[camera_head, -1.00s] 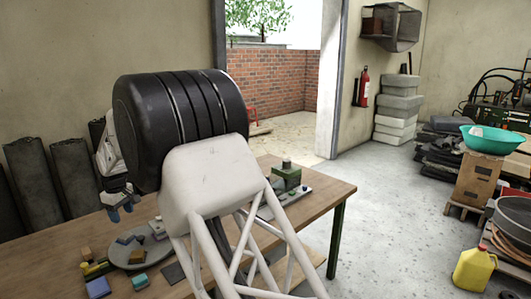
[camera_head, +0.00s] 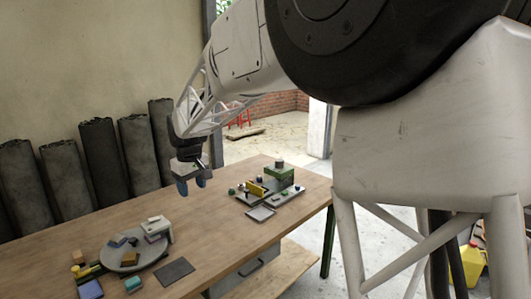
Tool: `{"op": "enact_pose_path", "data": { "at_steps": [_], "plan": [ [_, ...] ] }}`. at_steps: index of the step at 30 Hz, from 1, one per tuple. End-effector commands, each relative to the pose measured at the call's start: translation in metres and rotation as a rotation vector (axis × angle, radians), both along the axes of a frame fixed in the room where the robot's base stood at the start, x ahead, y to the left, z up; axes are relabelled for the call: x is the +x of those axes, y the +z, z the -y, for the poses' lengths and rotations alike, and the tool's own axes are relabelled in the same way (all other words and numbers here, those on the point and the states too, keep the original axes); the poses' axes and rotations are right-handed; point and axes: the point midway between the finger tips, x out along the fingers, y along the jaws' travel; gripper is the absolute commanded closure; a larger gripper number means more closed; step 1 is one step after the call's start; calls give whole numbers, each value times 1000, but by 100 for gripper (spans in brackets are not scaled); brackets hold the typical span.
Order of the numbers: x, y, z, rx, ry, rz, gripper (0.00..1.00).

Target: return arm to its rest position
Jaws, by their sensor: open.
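My arm reaches from the right of the head view across the upper middle. My gripper (camera_head: 192,186) hangs at its end, fingertips down, with two blue fingertips apart and nothing visible between them. It is above the back edge of the wooden table (camera_head: 215,222), clear of the objects on it. My large dark joint and pale arm links fill the right side and hide part of the room.
A round grey plate (camera_head: 108,262) with small coloured blocks lies at the table's front left. A dark flat square (camera_head: 174,271) lies beside it. A green-and-grey fixture (camera_head: 277,178) stands at the table's right. Dark rolls (camera_head: 103,160) lean against the wall.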

Motion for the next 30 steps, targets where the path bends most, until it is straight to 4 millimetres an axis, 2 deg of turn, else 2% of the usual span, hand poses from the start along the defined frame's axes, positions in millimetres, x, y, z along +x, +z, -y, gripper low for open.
{"op": "enact_pose_path", "data": {
  "at_steps": [3,15,30],
  "plan": [
    [-14,12,35,6,-50,7,43],
    [-69,36,139,23,-216,27,43],
    [-159,44,249,44,-424,52,43]
  ]
}}
